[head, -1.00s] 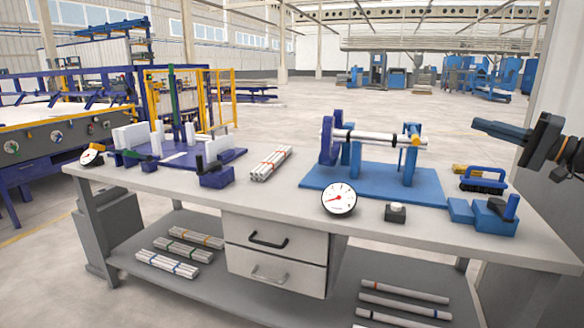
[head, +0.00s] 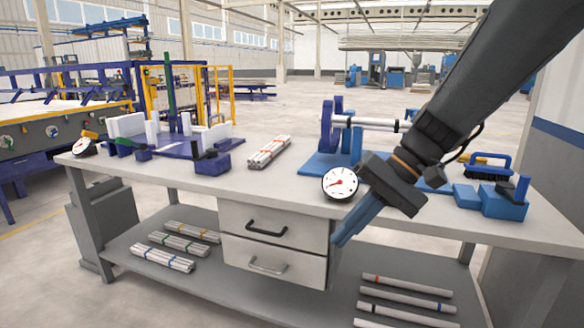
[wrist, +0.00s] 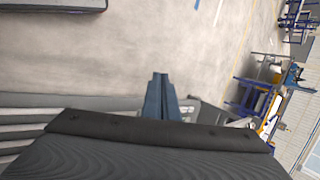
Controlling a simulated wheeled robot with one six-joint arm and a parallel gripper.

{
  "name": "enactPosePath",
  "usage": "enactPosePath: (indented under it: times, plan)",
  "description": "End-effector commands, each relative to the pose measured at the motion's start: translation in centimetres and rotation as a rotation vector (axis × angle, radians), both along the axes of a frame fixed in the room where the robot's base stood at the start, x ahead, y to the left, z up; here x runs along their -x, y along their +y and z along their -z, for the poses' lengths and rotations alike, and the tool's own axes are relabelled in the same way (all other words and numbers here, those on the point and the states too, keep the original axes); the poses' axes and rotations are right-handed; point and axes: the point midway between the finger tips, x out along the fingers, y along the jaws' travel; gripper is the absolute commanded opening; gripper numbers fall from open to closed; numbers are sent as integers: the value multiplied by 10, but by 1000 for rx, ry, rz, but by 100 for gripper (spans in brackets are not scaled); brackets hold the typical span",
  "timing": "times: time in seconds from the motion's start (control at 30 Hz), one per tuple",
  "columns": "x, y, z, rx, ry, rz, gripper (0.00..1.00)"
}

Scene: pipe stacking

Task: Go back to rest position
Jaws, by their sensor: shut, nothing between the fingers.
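My gripper (head: 355,220) hangs in front of the workbench (head: 255,195) in the head view, its blue fingers pointing down and to the left, close to the drawers' right edge. The fingers are together with nothing between them. In the wrist view my gripper (wrist: 161,80) shows its closed blue fingers above the grey floor. My arm comes down from the upper right and hides part of the blue pipe fixture (head: 315,165) and the bench's right half. No rest position is marked in view.
A dial gauge (head: 340,183) stands on the bench just behind my gripper. A pipe bundle (head: 268,151) lies left of it. A blue-handled brush (head: 487,168) and a blue block (head: 492,203) sit at the right. Loose pipes (head: 405,304) lie on the lower shelf. Open floor lies behind the bench.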

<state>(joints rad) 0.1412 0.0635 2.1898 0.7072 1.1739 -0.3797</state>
Motion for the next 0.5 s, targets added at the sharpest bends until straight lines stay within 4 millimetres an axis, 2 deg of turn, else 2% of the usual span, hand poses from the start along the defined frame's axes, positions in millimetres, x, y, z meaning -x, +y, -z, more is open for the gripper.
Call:
enactPosePath:
  times: [0.03, 0.1, 0.2, 0.3, 0.5]
  plan:
    - [25, 11, 17, 80, 3, -57, 0]
    - [51, 14, 36, 182, -2, -114, 0]
    - [78, 14, 54, 293, -24, -178, 0]
    - [95, 11, 67, 374, -52, -227, 0]
    - [118, 6, 86, 489, -119, -303, 0]
